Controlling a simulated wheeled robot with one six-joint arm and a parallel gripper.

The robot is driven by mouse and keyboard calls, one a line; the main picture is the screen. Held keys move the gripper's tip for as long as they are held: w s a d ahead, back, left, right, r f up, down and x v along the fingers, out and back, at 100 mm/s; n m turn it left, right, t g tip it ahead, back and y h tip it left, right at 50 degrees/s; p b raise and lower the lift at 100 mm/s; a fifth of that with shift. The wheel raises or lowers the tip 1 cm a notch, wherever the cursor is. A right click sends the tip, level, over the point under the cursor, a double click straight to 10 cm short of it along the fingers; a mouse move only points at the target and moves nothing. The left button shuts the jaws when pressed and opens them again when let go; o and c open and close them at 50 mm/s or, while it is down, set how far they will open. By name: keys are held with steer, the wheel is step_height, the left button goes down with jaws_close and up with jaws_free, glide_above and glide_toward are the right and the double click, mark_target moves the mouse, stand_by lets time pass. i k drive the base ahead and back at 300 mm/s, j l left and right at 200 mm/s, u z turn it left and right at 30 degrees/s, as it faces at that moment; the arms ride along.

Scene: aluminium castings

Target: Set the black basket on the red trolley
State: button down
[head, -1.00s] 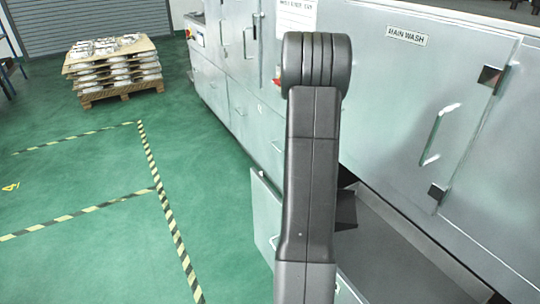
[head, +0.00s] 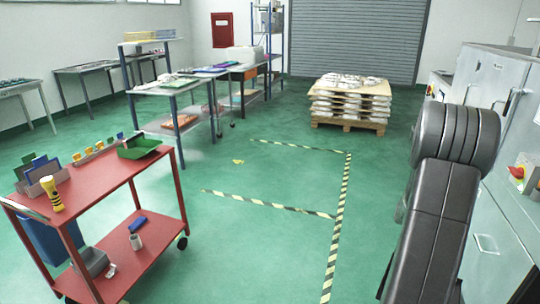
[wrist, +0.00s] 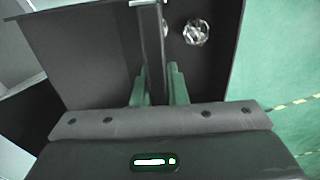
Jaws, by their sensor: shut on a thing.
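The red trolley (head: 95,190) stands at the left in the head view, with an upper and a lower shelf. Its top has a bare stretch in the middle. In the wrist view, the black basket (wrist: 85,60) hangs at my gripper (wrist: 157,88). The two greenish fingers are shut on a dark upright bar or wall of the basket. A shiny metal piece (wrist: 196,32) shows inside the basket, with part of another beside the bar. The head view does not show my gripper or the basket; my dark arm fills the right side there.
On the trolley's top are a green tray (head: 139,148), a yellow-and-black torch (head: 51,193) and a grey holder (head: 45,178). Open green floor lies between trolley and arm. A loaded pallet (head: 349,103) stands behind; grey machine cabinets (head: 490,200) line the right.

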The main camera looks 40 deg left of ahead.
mark_target(96, 181)
steer(key=j+u, duration=0.1)
steer(key=u, duration=1.1)
steer(key=j+u, duration=0.1)
steer(key=u, duration=0.3)
steer(key=i+u, duration=0.15)
steer(key=u, duration=0.3)
steer(key=j+u, duration=0.1)
steer(key=u, duration=0.3)
steer(key=i+u, duration=0.25)
steer(key=u, duration=0.15)
steer(key=i+u, duration=0.2)
steer(key=u, duration=0.2)
steer(key=i+l+u, duration=0.15)
steer(key=u, duration=0.3)
steer(key=i+l+u, duration=0.3)
steer(key=i+l, duration=0.65)
